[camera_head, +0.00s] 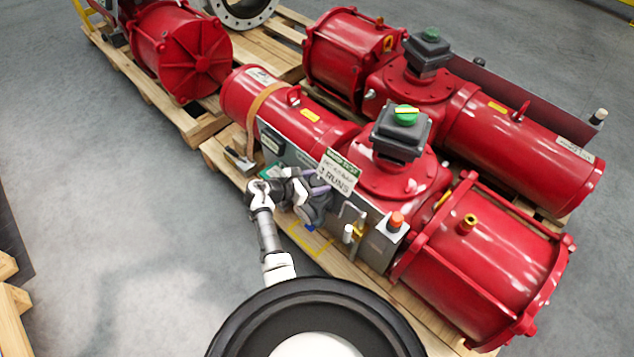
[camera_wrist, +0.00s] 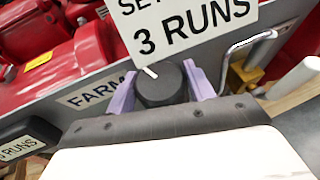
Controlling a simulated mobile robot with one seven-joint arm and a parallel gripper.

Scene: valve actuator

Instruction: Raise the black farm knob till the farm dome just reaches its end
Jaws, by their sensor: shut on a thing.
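The black knob (camera_wrist: 158,86) sits on the grey panel beside a "FARM" label (camera_wrist: 92,93) in the wrist view. A white mark on its upper left edge points up and left. My gripper (camera_wrist: 161,78) is shut on the knob, with one purple finger on each side. In the head view my gripper (camera_head: 314,190) is at the panel front, and the knob is hidden there. A position dome (camera_head: 406,111) with a green top and a yellow bar stands on the near red actuator. A second green-topped dome (camera_head: 430,35) stands on the far actuator. No farm marking shows on either dome.
A white "3 RUNS" sign (camera_wrist: 190,25) hangs just above the knob. A bent metal handle (camera_wrist: 236,55) and a white post (camera_wrist: 294,76) stand right of it. An orange button (camera_head: 396,219) tops the panel's right end. Grey floor (camera_head: 110,210) lies open at left.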

